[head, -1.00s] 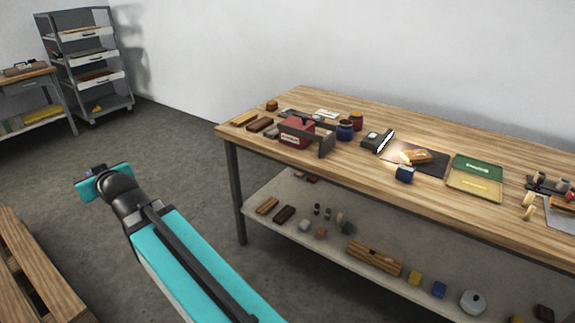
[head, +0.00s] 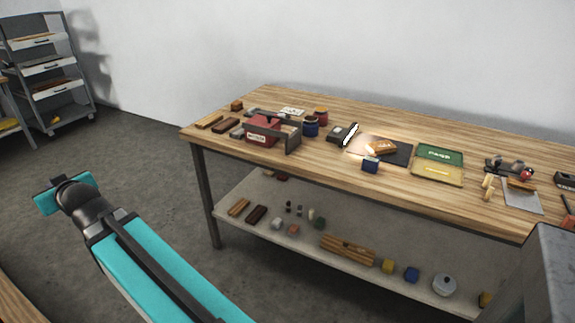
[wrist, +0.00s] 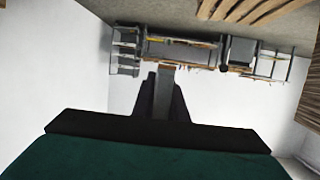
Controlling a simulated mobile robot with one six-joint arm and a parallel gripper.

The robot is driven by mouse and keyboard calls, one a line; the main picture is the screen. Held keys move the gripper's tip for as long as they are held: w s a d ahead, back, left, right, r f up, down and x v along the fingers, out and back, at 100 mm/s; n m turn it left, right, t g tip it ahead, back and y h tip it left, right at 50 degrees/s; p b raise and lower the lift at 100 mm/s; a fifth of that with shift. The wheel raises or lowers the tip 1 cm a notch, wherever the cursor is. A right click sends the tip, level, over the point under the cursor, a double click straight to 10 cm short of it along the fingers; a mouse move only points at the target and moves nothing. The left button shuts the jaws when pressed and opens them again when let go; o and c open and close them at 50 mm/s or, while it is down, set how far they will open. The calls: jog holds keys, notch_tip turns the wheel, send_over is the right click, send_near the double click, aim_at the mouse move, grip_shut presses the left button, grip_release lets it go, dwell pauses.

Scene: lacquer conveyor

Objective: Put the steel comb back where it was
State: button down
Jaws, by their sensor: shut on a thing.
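My gripper (wrist: 163,98) shows in the wrist view with its two dark fingers shut on a narrow grey strip, the steel comb (wrist: 166,76). The comb stands out past the fingertips, seen nearly end on, so its teeth cannot be made out. It is held in the air, with nothing touching it that I can see. In the head view my arm points away to the left over the floor, and the fingers and comb are hidden there.
A wooden workbench (head: 345,115) stands to the right with a red box (head: 262,130), a dark mat (head: 398,152) and a green and yellow tray (head: 437,174). Its lower shelf (head: 300,248) holds several small things. A grey cabinet (head: 550,275) is at the lower right. The floor between is clear.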

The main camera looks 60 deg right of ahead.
jog(key=s+d+f+m+g+h+b, duration=0.15)
jog(key=s+d+m+h+b, duration=0.35)
jog(key=d, duration=0.8)
jog(key=s+d+f+m+g+h+b, duration=0.15)
jog(key=s+d, duration=0.55)
jog(key=d, duration=0.7)
jog(key=s+d+f+m+g+h+b, duration=0.1)
jog(key=s+d+f+m+h+b, duration=0.25)
jog(key=d, duration=0.95)
jog(key=s+d+m+g+h+b, duration=0.1)
jog(key=s+d+m+g+b, duration=0.1)
jog(key=s+d, duration=0.4)
jog(key=s+d+f+m+g+h+b, duration=0.1)
jog(key=s+d+g+b, duration=0.3)
jog(key=s, duration=1.2)
jog(key=s+d+f+m+g+h+b, duration=0.1)
jog(key=s+d+m+g+b, duration=0.2)
jog(key=s+d, duration=0.7)
jog(key=shift+s+d+m+g+h+b, duration=0.2)
jog(key=shift+s+m+g+h+b, duration=0.2)
jog(key=shift+s, duration=0.6)
jog(key=shift+d, duration=0.1)
jog(key=d+p, duration=0.1)
jog(key=d, duration=0.1)
jog(key=shift+w+d, duration=0.1)
jog(key=shift+d, duration=0.3)
